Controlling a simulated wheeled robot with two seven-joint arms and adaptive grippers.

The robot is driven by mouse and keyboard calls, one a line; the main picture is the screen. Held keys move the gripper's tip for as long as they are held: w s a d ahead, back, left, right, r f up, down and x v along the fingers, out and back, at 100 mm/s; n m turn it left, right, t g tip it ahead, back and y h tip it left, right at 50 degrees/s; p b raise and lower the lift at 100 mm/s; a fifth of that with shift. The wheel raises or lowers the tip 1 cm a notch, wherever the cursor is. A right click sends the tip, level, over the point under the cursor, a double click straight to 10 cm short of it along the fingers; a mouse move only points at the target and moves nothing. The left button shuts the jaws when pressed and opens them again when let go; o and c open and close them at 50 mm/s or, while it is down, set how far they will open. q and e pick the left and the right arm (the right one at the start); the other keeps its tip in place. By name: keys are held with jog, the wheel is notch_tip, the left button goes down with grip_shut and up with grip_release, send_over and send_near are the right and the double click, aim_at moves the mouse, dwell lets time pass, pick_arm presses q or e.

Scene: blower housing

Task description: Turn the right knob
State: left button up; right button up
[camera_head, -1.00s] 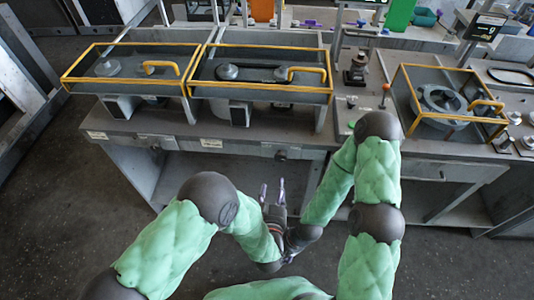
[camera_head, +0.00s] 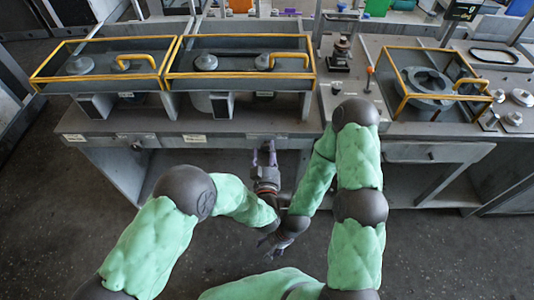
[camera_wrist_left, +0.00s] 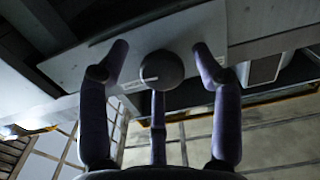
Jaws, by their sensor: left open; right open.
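The right knob (camera_wrist_left: 161,70) is a dark round knob on a grey panel. In the left wrist view it stands between the fingertips of my left gripper (camera_wrist_left: 160,50), with a gap visible on each side. In the head view my left gripper (camera_head: 264,154) is open at the front edge of the workbench and hides this knob. The left knob (camera_head: 136,146) is small and dark on the same front edge, farther left. My right gripper (camera_head: 270,243) is lower, over the floor in front of the bench, partly behind my arm.
The workbench (camera_head: 225,126) carries yellow-framed trays: one on the left (camera_head: 100,68), one in the middle (camera_head: 215,75) and one on the right (camera_head: 400,105). A drawer (camera_head: 415,153) is at the right. Open space and bare floor lie below and before the bench.

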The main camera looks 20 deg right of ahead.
pick_arm(q)
jog(key=shift+w+d, duration=0.1)
jog(key=shift+w, duration=0.15)
jog(key=c, duration=1.1)
jog(key=shift+f, duration=0.1)
jog(key=shift+s+f, duration=0.15)
